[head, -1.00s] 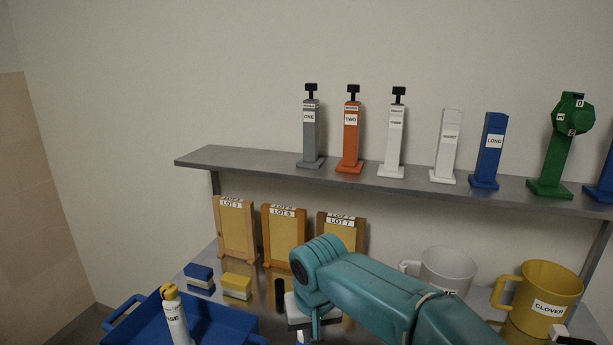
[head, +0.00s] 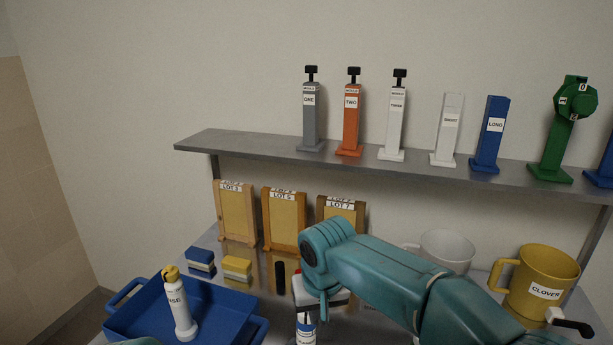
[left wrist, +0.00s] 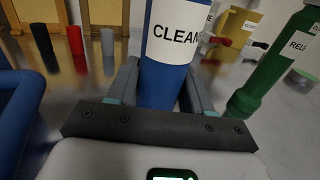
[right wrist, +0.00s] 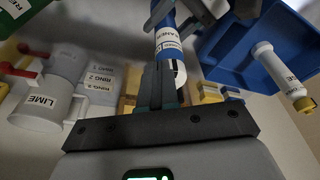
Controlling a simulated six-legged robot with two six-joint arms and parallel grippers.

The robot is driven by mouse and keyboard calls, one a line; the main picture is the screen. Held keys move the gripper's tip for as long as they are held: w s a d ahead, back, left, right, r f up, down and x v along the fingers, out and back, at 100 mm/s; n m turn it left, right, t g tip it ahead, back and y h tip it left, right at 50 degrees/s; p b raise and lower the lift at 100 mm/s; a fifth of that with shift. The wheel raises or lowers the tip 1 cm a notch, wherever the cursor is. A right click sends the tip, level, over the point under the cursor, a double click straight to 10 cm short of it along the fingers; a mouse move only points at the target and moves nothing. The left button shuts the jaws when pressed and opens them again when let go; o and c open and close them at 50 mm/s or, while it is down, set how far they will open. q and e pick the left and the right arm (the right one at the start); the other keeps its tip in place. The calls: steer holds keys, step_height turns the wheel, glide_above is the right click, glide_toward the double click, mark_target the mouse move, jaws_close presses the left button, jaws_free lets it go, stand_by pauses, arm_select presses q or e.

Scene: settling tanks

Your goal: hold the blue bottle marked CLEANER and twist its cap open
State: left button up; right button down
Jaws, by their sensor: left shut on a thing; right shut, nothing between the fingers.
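The blue bottle with the CLEANER label stands between the fingers of my left gripper (left wrist: 160,80), which is shut on its body (left wrist: 164,85). In the head view the bottle's upper part (head: 306,334) shows at the bottom edge, with a white cap (head: 305,317) on it. My right gripper (right wrist: 160,72) is shut and empty. In the right wrist view its fingertips are close beside the white cap (right wrist: 179,74); I cannot tell whether they touch. In the head view the right hand is just above the cap and partly hides that area.
A blue tray (head: 125,322) at the left holds a white bottle with a yellow cap (head: 177,305). Blue and yellow blocks, framed lot boards (head: 284,221) and mugs (head: 541,283) stand behind. A green bottle (left wrist: 272,65) is close right of my left gripper. A shelf (head: 270,151) runs above.

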step_height(320, 180, up, 6)
stand_by(0.5)
steer(key=shift+s+a+f, duration=0.15)
steer(key=shift+a+f, duration=0.25)
steer(key=shift+f, duration=0.6)
steer(key=shift+s+a+f, duration=0.2)
steer(key=shift+a+f, duration=0.2)
steer(key=shift+f, duration=0.6)
steer(key=shift+s+a+f, duration=0.15)
steer(key=shift+a+f, duration=0.25)
steer(key=shift+f, duration=0.6)
steer(key=shift+w+d, duration=0.1)
steer(key=shift+w, duration=0.5)
steer(key=shift+d, duration=0.55)
steer(key=shift+w+d, duration=0.15)
steer(key=shift+d, duration=0.15)
